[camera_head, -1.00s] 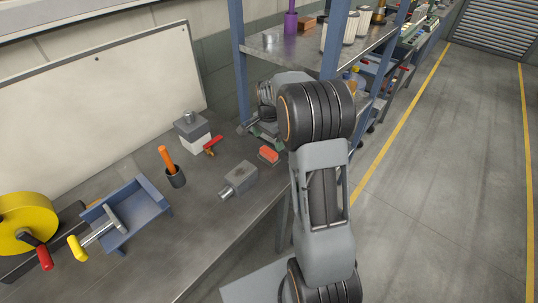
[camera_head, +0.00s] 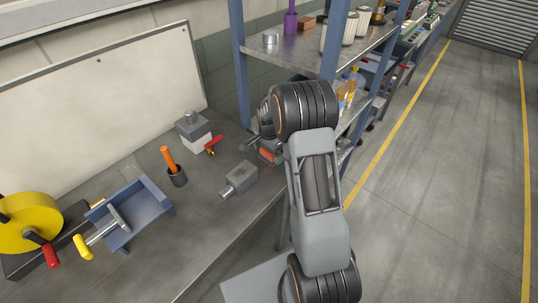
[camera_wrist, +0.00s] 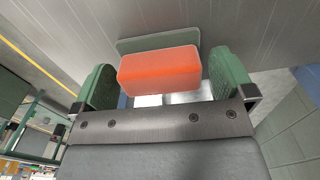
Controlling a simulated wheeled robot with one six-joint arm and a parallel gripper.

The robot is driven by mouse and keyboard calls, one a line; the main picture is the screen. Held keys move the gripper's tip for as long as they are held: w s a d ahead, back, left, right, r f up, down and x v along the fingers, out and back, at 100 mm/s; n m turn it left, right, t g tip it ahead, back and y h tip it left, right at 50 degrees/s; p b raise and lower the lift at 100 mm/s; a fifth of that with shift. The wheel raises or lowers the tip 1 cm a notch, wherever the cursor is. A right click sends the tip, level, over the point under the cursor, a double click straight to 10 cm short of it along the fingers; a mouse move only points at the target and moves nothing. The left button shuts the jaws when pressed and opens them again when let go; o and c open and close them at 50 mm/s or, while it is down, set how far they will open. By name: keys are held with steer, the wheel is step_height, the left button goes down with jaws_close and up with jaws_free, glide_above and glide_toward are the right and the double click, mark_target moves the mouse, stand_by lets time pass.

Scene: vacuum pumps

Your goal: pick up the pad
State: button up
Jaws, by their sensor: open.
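The pad (camera_wrist: 158,70) is an orange-red block with a flat grey-green layer along its far side. It lies on the grey workbench, and its red part also shows in the head view (camera_head: 267,154) beside my wrist. My gripper (camera_wrist: 160,78) is open, with one green-faced finger on each side of the pad in the wrist view. Small gaps show between the pad and both fingers, so nothing is gripped. In the head view my wrist hides much of the pad and most of my gripper (camera_head: 258,147).
A grey metal block with a stub (camera_head: 239,179) lies near the pad. The shelf's blue post (camera_head: 238,60) rises close behind.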

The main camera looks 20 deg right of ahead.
steer(key=c, duration=0.9)
steer(key=shift+r, duration=0.15)
steer(key=shift+r, duration=0.25)
step_height(320, 180, up, 2)
steer(key=shift+r, duration=0.1)
steer(key=shift+s+a+r+b, duration=0.75)
steer(key=shift+s+r, duration=0.95)
steer(key=shift+s, duration=0.5)
steer(key=shift+s+a+r+b, duration=0.6)
steer(key=shift+s+a+r, duration=0.3)
steer(key=shift+s+r, duration=1)
steer(key=shift+s+a+r+b, duration=0.75)
steer(key=shift+s+r, duration=0.7)
steer(key=shift+s, duration=1)
